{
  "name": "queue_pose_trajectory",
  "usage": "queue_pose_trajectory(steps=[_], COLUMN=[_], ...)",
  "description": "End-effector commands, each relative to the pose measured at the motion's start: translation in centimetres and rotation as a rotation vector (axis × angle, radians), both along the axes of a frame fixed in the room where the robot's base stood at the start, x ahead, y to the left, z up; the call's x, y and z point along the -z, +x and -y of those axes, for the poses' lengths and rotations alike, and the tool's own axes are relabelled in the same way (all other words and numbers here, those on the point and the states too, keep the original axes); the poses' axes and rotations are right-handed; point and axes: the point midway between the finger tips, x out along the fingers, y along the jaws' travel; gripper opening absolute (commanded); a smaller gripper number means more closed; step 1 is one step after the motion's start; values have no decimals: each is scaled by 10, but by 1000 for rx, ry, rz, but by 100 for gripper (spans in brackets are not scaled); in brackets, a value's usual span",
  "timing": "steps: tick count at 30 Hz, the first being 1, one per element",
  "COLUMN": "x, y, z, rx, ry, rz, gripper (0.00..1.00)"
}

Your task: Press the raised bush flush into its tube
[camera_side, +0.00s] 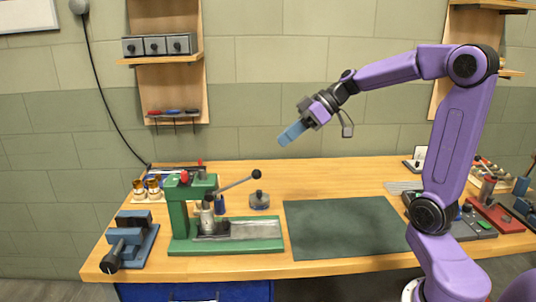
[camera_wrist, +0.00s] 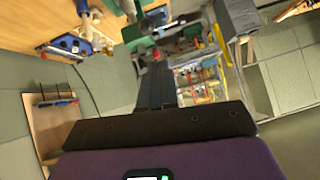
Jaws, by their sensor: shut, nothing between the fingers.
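A green press (camera_side: 178,205) stands on the bench at the left in the side view, with a lever (camera_side: 238,182) ending in a black knob (camera_side: 256,174) slanting up to the right. A grey metal cylinder (camera_side: 207,217) stands upright under the press head on its green base. I cannot make out a raised bush or its tube separately at this size. My gripper (camera_side: 284,139) is shut and empty, high above the bench, up and right of the lever knob. Its dark fingers (camera_wrist: 155,85) lie together in the wrist view.
A blue vise (camera_side: 130,240) is left of the press. A round grey part (camera_side: 259,200) sits behind the press base. A dark green mat (camera_side: 345,226) lies bare to the right. Brass-coloured parts (camera_side: 146,187) stand back left. Shelves hang on the wall.

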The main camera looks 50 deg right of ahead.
Motion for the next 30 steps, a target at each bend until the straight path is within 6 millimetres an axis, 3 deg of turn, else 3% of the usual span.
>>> queue_pose_trajectory(steps=[7,18,24,30], x=[-35,-66,-68,-48], y=[34,62,65,68], z=[-20,-21,-20,-28], rx=[-120,-64,-38,-40], ry=[-99,-300,-328,-328], rz=[-154,-356,-384,-385], gripper=[0,0,0,0])
